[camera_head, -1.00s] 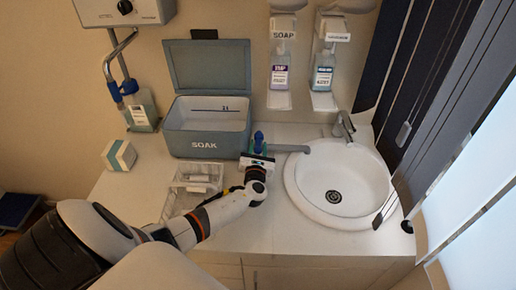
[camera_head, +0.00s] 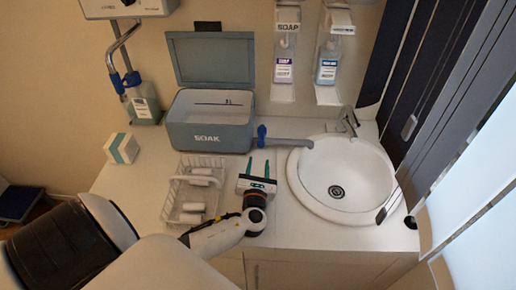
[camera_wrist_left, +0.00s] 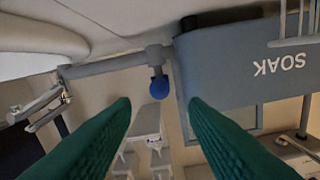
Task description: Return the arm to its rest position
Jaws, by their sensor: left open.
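My left gripper (camera_head: 259,170) is over the counter between the wire basket and the sink, with its two green fingers apart and nothing between them. In the left wrist view the green fingers (camera_wrist_left: 160,115) also stand open and empty. A grey tap-like lever with a blue knob (camera_head: 262,136) is just beyond the fingertips, apart from them; the knob also shows in the left wrist view (camera_wrist_left: 159,88). My left arm (camera_head: 215,238) comes in from the lower left. My right gripper is not in view.
The open grey SOAK box (camera_head: 208,138) stands at the back of the counter. A wire basket (camera_head: 173,200) with white rolls is left of the gripper. The round white sink (camera_head: 310,195) is right. A small white box (camera_head: 121,148) stands far left. Two dispensers (camera_head: 328,65) hang on the wall.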

